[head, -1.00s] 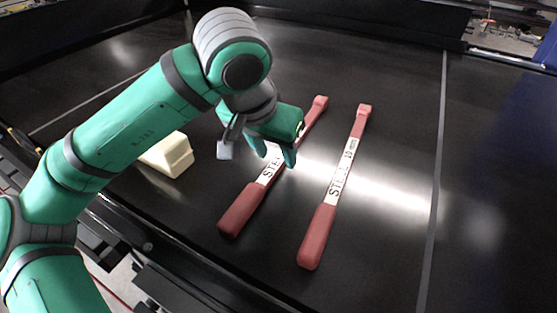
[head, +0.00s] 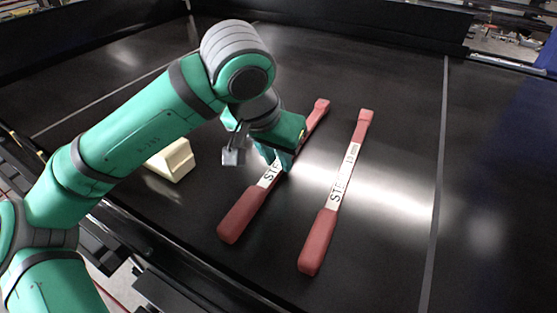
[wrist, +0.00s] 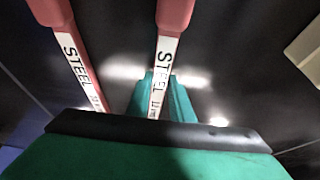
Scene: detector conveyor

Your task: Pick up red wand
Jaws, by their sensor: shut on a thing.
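Two red wands with white labelled middles lie side by side on the black conveyor belt in the head view. My gripper (head: 280,158) is shut on the left red wand (head: 241,214) at its white middle section, low at the belt. The right red wand (head: 319,240) lies apart from the gripper, to its right. In the wrist view, the held wand (wrist: 166,60) runs down to the green fingers (wrist: 160,98), and the other wand (wrist: 75,55) is on the left. The fingers hide part of the held wand's label.
The black belt (head: 390,215) carries bright reflections and grey seam lines. A cream block (head: 172,160) sits left of the gripper, beneath my arm; it also shows at the right of the wrist view (wrist: 307,45). Open belt lies to the right of the wands.

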